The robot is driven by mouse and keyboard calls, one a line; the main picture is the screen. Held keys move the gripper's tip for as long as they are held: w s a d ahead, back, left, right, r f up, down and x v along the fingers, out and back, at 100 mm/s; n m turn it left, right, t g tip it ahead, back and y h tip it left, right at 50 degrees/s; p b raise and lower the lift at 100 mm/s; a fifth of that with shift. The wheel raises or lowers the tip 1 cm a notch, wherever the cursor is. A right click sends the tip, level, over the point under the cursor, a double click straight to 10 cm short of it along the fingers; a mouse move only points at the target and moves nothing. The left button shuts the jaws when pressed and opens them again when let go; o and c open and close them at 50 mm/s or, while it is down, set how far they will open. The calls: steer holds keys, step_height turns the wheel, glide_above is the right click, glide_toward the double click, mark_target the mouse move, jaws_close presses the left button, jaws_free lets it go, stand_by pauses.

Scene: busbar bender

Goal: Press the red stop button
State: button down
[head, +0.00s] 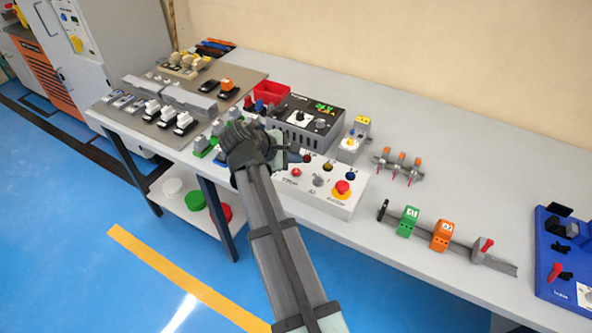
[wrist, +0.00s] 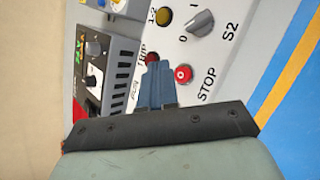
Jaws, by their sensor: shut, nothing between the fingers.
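The red stop button (head: 296,173) sits on the front left of a white control box (head: 327,203). In the wrist view the stop button (wrist: 183,73) has a white mark and the label STOP beside it. My gripper (head: 284,157) is shut and empty over the left end of the box. In the wrist view its fingertips (wrist: 158,68) lie just left of the button, close to a dark red lamp (wrist: 152,57). I cannot tell how high the fingertips are above the panel. The button is uncovered in both views.
A grey selector (head: 318,181) and a red emergency mushroom button (head: 342,187) on yellow sit right of the stop button. A dark-topped device (head: 306,117) stands behind the box. Orange-handled clamps (head: 400,160) lie to the right.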

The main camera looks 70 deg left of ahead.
mark_target(294, 173)
steer(key=shift+f, duration=0.75)
steer(key=shift+f, duration=0.1)
stand_by(1.6)
steer(key=shift+f, duration=0.3)
steer(key=shift+f, duration=0.45)
stand_by(0.7)
steer(key=shift+r, duration=0.85)
steer(key=shift+r, duration=2.5)
